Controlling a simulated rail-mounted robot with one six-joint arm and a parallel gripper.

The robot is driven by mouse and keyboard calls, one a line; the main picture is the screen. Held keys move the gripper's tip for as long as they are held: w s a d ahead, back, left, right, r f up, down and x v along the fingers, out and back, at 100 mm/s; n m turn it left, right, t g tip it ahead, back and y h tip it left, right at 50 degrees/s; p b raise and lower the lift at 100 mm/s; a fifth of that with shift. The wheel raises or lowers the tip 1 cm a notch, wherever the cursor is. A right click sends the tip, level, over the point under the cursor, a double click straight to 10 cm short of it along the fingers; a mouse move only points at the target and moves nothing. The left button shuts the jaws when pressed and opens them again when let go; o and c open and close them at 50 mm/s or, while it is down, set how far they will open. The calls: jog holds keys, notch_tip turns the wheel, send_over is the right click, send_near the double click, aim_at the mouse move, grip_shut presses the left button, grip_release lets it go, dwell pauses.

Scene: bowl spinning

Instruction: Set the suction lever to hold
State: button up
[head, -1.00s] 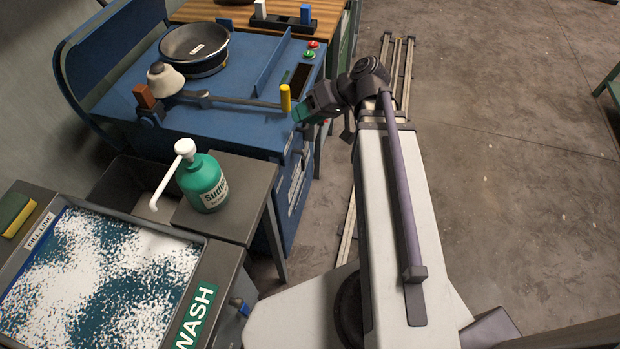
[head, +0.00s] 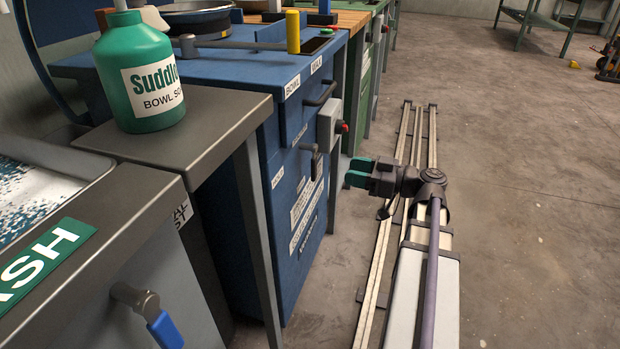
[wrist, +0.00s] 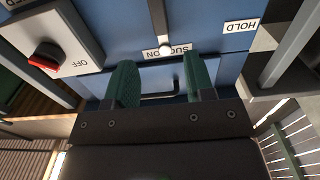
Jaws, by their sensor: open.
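The suction lever (wrist: 159,28) is a thin grey bar with a pale rounded knob, on the blue cabinet front in the wrist view. The HOLD label (wrist: 241,26) is to the right of the lever. In the head view my gripper (head: 351,173) is apart from the cabinet, right of the lever.
A grey box (wrist: 62,38) with a red switch sits left of the lever. A dark bar handle (wrist: 160,95) shows between my fingers. A green soap bottle (head: 138,75) stands on the side table (head: 225,115). Open floor (head: 520,210) lies to the right.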

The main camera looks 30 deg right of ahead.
aim_at(316, 163)
jog(key=x, duration=1)
jog(key=shift+w+a, duration=0.2)
jog(key=shift+w, duration=0.05)
grip_shut()
